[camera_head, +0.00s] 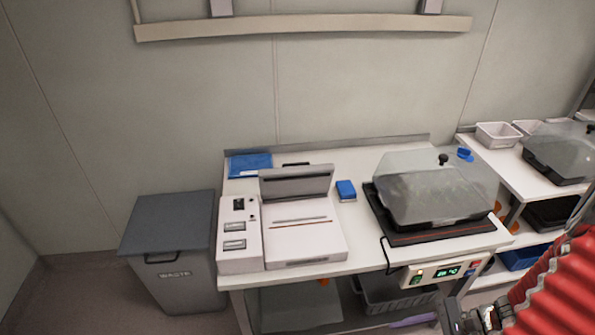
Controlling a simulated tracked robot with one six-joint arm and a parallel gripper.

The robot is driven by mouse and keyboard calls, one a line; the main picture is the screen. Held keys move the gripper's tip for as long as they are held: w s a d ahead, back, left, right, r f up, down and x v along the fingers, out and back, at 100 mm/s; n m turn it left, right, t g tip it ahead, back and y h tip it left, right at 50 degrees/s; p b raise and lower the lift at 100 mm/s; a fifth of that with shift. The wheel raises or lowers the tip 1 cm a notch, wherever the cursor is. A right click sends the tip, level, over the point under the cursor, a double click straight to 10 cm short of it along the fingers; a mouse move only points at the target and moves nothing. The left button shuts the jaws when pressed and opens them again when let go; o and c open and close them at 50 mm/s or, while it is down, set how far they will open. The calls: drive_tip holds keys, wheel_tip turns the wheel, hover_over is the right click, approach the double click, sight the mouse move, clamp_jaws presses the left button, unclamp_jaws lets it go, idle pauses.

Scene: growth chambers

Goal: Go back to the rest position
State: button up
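My gripper (465,318) shows at the bottom right edge, partly cut off by the frame. It is dark, and my red-sleeved arm runs behind it to the right edge. It appears in front of the table's right end, below a small controller with a green display (447,271).
A white table (357,254) carries a white machine with a raised grey lid (297,181) and a clear-domed tray (437,190). A grey waste bin (180,280) stands at left. A second shelf unit (507,170) stands at right.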

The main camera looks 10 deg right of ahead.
drive_tip(key=w+a+r+n+g+h, duration=0.1)
drive_tip(key=a+r+n+h, duration=0.1)
drive_tip(key=r+n+h, duration=0.55)
drive_tip(key=w+a+r+n+g+h, duration=0.15)
drive_tip(key=r+n, duration=0.35)
drive_tip(key=r, duration=0.5)
drive_tip(key=a+r+n+t+h, duration=0.1)
drive_tip(key=a+r+n+t, duration=0.4)
drive_tip(key=a+r, duration=0.6)
drive_tip(key=shift+r+n, duration=0.35)
drive_tip(key=shift+r, duration=0.3)
